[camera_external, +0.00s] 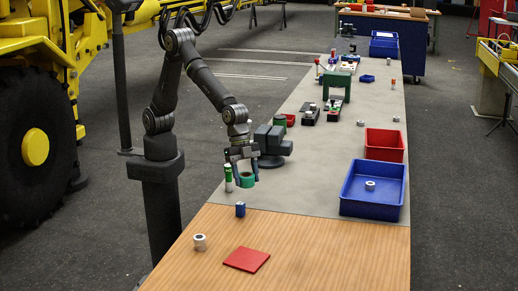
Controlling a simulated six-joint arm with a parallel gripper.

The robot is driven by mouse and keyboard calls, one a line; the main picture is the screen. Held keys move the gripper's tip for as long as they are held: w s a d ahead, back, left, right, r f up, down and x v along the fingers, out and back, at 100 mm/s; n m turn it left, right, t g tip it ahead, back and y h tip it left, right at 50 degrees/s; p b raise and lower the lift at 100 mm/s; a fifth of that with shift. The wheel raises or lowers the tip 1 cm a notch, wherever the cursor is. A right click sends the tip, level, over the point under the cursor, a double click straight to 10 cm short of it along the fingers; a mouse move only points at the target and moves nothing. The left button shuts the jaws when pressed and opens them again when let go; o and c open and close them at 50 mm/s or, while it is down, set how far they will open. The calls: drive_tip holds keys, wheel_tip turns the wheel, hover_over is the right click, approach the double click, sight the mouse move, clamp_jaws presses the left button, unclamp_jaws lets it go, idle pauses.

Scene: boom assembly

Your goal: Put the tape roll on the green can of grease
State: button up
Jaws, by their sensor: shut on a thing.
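My gripper (247,178) points down at the near left edge of the grey table top. It is shut on a short green round object (246,182), low over or on the table; I cannot tell whether this is the tape roll or the can of grease. A slim green-and-white cylinder (228,178) stands upright just left of the gripper. A similar small roll (370,185) lies in the blue bin.
A grey vise-like device (270,147) stands close behind my gripper. The blue bin (372,208) and a red bin (384,145) are at the right. Bare grey surface lies between.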

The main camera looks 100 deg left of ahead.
drive_tip(key=w+a+r+n+t+y, duration=0.1)
drive_tip(key=w+a+n, duration=0.2)
drive_tip(key=a, duration=1.1)
drive_tip(key=w+a+r+n+y, duration=0.1)
drive_tip(key=w+a+r+n, duration=0.2)
drive_tip(key=a, duration=1.1)
drive_tip(key=w+a+n+t+y, duration=0.1)
drive_tip(key=w+a+n, duration=0.25)
drive_tip(key=a, duration=0.95)
drive_tip(key=s+a+r+n+y, duration=0.1)
drive_tip(key=s+a+n, duration=0.15)
drive_tip(key=a, duration=0.75)
drive_tip(key=s+a+r+n+y, duration=0.1)
drive_tip(key=s+a, duration=0.2)
drive_tip(key=a, duration=0.7)
drive_tip(key=n+g, duration=0.1)
drive_tip(key=n, duration=0.2)
hover_over(283, 116)
drive_tip(key=s+d, duration=0.1)
drive_tip(key=d, duration=0.1)
drive_tip(key=shift+y, duration=0.4)
drive_tip(key=f, duration=0.5)
drive_tip(key=shift+s+a+f, duration=0.1)
drive_tip(key=shift+a+f, duration=0.05)
drive_tip(key=shift+a, duration=0.1)
drive_tip(key=shift+a+f, duration=0.1)
drive_tip(key=shift+a, duration=0.1)
drive_tip(key=shift+f, duration=2)
drive_tip(key=shift+f, duration=0.1)
